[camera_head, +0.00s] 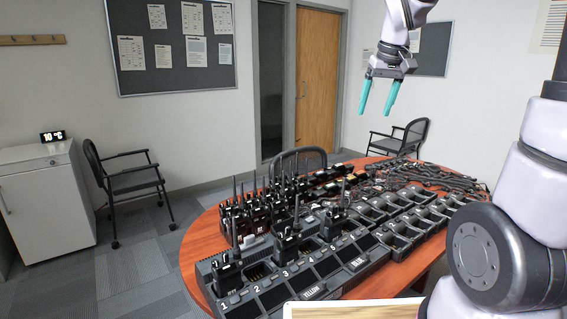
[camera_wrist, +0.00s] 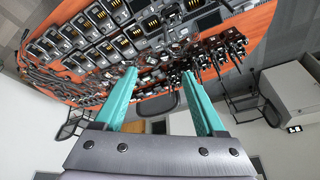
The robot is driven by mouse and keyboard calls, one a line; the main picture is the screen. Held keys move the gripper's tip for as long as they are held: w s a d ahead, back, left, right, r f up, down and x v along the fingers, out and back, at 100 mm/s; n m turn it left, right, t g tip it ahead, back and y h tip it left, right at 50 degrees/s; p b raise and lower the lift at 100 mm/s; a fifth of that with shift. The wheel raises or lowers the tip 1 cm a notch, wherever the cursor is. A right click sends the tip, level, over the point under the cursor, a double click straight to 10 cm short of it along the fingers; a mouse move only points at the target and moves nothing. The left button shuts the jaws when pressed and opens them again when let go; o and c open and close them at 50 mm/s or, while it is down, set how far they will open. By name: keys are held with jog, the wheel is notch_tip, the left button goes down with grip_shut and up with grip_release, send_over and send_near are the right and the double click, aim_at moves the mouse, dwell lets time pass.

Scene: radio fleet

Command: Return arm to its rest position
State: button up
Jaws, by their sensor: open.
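My gripper (camera_head: 377,97) hangs in the air above the far side of the table, with its two teal fingers pointing down. The fingers are apart and nothing is between them. In the wrist view my gripper (camera_wrist: 163,95) also shows open and empty, with the table and radios beyond it. My arm comes in from the top right of the head view, and part of it is out of the frame.
An orange-brown oval table (camera_head: 196,262) holds a numbered charger rack (camera_head: 330,272) with several black radios (camera_head: 262,215) and empty slots. Chairs (camera_head: 133,180) stand around it. A white cabinet (camera_head: 48,205) is at left. The air around my gripper is clear.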

jog(key=s+r+m+t, duration=0.1)
jog(key=s+m, duration=0.1)
jog(key=s, duration=0.7)
jog(key=s+d+r+m+t+y, duration=0.1)
jog(key=s+m+t, duration=0.1)
jog(key=s, duration=0.7)
jog(key=shift+s+r+m, duration=0.3)
jog(key=shift+r+m, duration=0.05)
jog(key=shift+m, duration=0.05)
